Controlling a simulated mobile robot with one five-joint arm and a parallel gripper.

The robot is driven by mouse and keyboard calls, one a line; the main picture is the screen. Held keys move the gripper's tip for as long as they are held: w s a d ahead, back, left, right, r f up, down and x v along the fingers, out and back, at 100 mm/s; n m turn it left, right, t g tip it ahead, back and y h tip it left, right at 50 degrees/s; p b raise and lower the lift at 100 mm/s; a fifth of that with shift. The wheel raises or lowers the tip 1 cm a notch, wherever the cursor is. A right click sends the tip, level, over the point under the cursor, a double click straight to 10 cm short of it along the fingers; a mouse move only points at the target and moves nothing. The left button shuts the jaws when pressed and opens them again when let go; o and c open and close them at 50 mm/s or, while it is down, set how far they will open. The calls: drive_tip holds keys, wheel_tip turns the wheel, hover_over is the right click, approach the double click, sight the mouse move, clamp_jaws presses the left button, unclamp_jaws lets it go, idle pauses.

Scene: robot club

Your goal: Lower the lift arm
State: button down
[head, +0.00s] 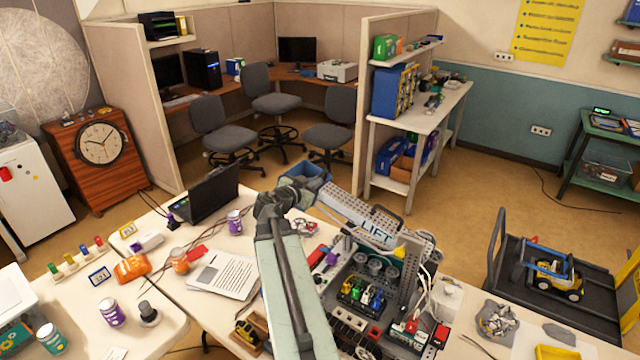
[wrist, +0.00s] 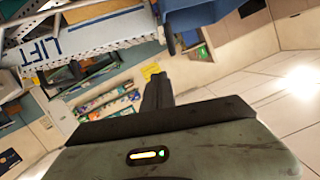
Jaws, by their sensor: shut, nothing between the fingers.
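The lift arm (head: 345,207) is a grey perforated beam marked LIFT, standing raised above the worktable and slanting up to the left. It also shows in the wrist view, top left (wrist: 100,38). A blue bucket (head: 308,171) is at its upper left end. My gripper (head: 299,190) is beside that end, just below the bucket in the picture; I cannot tell whether they touch. In the wrist view its dark fingers (wrist: 157,92) are together with nothing between them.
A laptop (head: 205,193), papers (head: 222,274) and several small jars lie on the table left of my arm. Grey rocks (head: 497,320) lie at the right. A cart with a toy loader (head: 558,275) stands beyond.

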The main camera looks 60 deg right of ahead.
drive_tip(key=b, duration=0.2)
hover_over(325, 190)
drive_tip(key=shift+s+a+f, duration=0.1)
drive_tip(key=shift+s+f, duration=0.1)
drive_tip(key=shift+f, duration=0.35)
drive_tip(key=shift+s+f, duration=0.15)
drive_tip(key=shift+f, duration=0.35)
drive_tip(key=f+b, duration=0.2)
drive_tip(key=f, duration=0.1)
drive_tip(key=shift+w+b, duration=0.2)
drive_tip(key=shift+b, duration=0.1)
drive_tip(key=shift+w+f+b, duration=0.2)
drive_tip(key=shift+f+b, duration=0.25)
drive_tip(key=shift+b, duration=0.05)
